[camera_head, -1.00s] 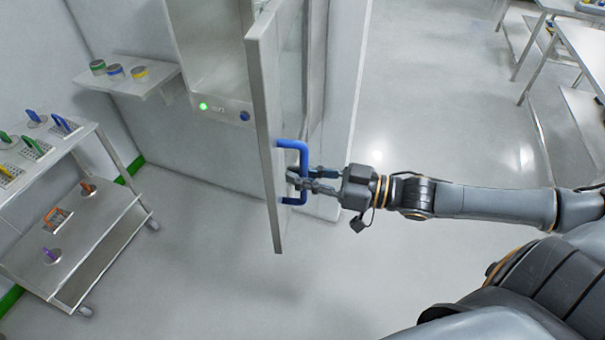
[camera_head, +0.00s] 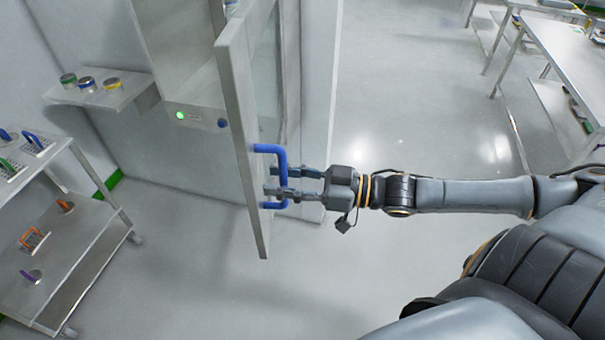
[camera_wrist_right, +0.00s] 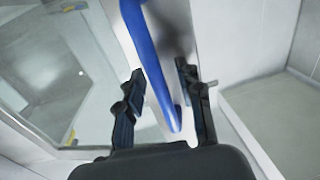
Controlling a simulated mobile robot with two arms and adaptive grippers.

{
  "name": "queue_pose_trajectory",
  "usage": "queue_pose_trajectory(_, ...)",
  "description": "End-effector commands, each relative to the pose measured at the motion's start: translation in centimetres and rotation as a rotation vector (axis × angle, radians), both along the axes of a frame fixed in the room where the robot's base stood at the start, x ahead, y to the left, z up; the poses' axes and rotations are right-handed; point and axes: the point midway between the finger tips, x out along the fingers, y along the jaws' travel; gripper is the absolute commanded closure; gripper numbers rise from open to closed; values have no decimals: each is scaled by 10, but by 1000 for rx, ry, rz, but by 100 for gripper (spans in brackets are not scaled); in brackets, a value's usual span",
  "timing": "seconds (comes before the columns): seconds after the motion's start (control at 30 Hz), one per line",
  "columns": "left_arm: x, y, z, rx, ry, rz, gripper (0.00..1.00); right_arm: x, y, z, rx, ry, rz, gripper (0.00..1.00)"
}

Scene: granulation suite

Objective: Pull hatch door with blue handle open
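The hatch door (camera_head: 243,130) is a pale panel with a window, swung well out from the hatch opening and seen nearly edge-on in the head view. Its blue handle (camera_head: 283,163) is a D-shaped bar on the door's right face. My right gripper (camera_head: 279,182) is at the handle, its fingers spread apart. In the right wrist view the blue handle (camera_wrist_right: 147,48) runs between the two separated fingertips (camera_wrist_right: 161,75), and the fingers do not look clamped on it. Contact with one finger cannot be ruled out. My left gripper is not in view.
The hatch chamber (camera_head: 185,50) has a green light on its sill (camera_head: 195,118). A wall shelf (camera_head: 120,95) with several small jars is left. A trolley (camera_head: 75,250) with handled items stands lower left. Steel tables (camera_head: 560,50) are upper right. Floor below the door is clear.

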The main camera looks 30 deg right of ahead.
Motion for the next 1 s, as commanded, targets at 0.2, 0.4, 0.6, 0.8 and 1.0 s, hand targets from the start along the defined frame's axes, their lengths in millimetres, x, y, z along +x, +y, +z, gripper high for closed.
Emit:
queue_pose_trajectory(0.2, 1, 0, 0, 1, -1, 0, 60, -11, -10, -2, -1, 6, 1, 64)
queue_pose_trajectory(0.4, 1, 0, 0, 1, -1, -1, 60, -18, -18, -1, 1, 5, 0, 64)
queue_pose_trajectory(0.6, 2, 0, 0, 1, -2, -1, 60, -24, -25, -2, 0, 6, -1, 64)
queue_pose_trajectory(0.8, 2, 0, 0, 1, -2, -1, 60, -31, -30, -1, 1, 5, 1, 64)
queue_pose_trajectory(1.0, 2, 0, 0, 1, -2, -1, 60, -39, -39, 1, 9, -3, 1, 64)
